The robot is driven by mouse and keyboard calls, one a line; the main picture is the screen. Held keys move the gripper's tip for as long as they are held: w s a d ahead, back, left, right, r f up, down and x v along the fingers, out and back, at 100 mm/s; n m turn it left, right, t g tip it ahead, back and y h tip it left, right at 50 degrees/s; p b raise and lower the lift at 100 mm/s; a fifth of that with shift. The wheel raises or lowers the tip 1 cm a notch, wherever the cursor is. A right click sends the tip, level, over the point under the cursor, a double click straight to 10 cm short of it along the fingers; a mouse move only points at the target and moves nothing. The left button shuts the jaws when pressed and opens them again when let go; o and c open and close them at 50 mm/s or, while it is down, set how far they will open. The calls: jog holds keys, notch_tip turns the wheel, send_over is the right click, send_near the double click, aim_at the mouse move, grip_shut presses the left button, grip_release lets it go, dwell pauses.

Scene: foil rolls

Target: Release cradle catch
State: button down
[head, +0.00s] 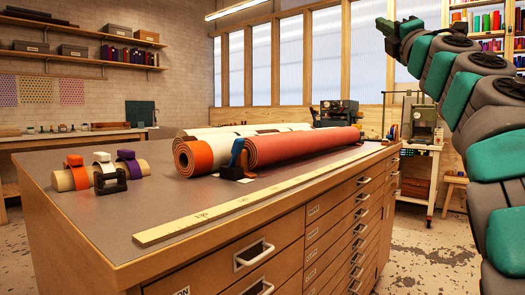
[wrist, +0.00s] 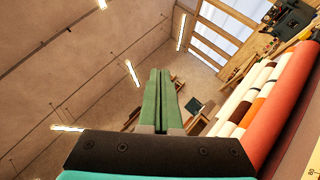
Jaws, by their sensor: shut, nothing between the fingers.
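The large red roll (head: 310,145) lies along the top of the drawer cabinet. My gripper (head: 384,27) is raised at the upper right of the head view, well above and apart from the rolls. In the wrist view, my gripper's green fingers (wrist: 160,72) are together and empty, pointing toward the far wall. The red roll shows at the right there (wrist: 290,105).
White and orange rolls (head: 210,154) lie behind the red one. A tube with orange, white and purple bands (head: 100,172) rests at the left. A yellow ruler (head: 250,200) lies along the cabinet's front edge. The grey cabinet top (head: 130,215) is clear at front left.

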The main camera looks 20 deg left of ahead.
aim_at(239, 151)
jog(key=s+a+f+n+g+y, duration=0.2)
jog(key=a+f+n+g+y, duration=0.2)
jog(key=a+n+g+y, duration=0.5)
jog(key=s+a+f+n+g+h, duration=0.2)
jog(key=a+f+n, duration=0.1)
jog(key=f, duration=0.4)
jog(key=s+a+f+n+g+h, duration=0.1)
jog(key=a+f+n+g+h, duration=0.1)
jog(key=f+n, duration=0.3)
jog(key=s+a+f+n+g+h+b, duration=0.1)
jog(key=a+f+n+g, duration=0.3)
jog(key=f, duration=0.6)
jog(key=shift+s+n+h, duration=0.5)
jog(key=shift+s+h, duration=0.1)
jog(key=shift+s, duration=0.2)
jog(key=shift+r, duration=0.1)
